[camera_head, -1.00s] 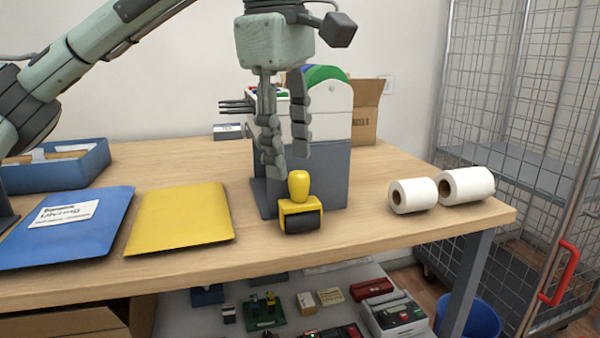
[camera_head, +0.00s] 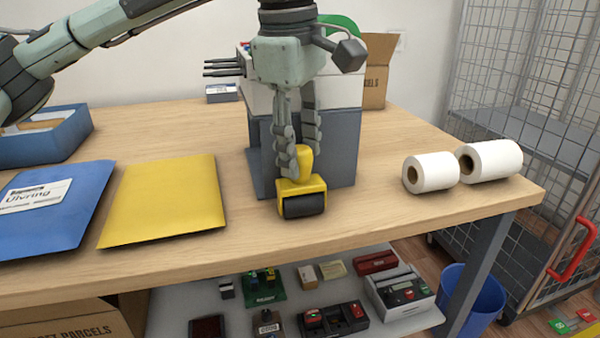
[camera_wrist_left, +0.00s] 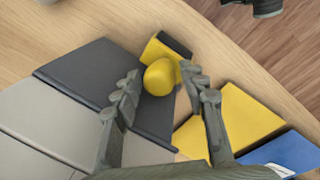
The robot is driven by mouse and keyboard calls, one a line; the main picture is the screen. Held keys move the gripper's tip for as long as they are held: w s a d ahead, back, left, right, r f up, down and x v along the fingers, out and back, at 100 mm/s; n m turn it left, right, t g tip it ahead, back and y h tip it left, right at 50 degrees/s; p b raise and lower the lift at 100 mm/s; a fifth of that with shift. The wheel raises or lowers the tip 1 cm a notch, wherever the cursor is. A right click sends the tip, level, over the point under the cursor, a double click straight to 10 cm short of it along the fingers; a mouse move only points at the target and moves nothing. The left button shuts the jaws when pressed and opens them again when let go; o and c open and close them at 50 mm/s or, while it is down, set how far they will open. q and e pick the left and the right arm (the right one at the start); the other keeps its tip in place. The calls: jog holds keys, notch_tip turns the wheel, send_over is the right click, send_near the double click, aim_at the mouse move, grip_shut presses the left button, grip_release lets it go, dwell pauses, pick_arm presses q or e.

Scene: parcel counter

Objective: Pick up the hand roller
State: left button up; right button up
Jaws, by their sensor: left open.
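The hand roller (camera_head: 302,196) has a yellow body, a rounded yellow knob handle and a black roller at its front. It stands upright on the wooden table (camera_head: 400,222) near the front edge. My left gripper (camera_head: 300,160) points down at it, with its open fingers around the knob in the head view. In the left wrist view the roller (camera_wrist_left: 160,76) lies between and just beyond the fingertips (camera_wrist_left: 160,82), with a gap showing beside the left finger. The fingers hide part of the knob in the head view. My right gripper is in neither view.
A grey and white box-like holder (camera_head: 342,150) stands right behind the roller. A yellow envelope (camera_head: 165,200) and a blue envelope (camera_head: 50,215) lie to the left. Two white paper rolls (camera_head: 432,172) lie to the right. A wire cage trolley (camera_head: 520,110) stands beyond the table.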

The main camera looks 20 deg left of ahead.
pick_arm(q)
jog(key=shift+f, duration=0.2)
grip_shut()
jog(key=shift+r, duration=0.1)
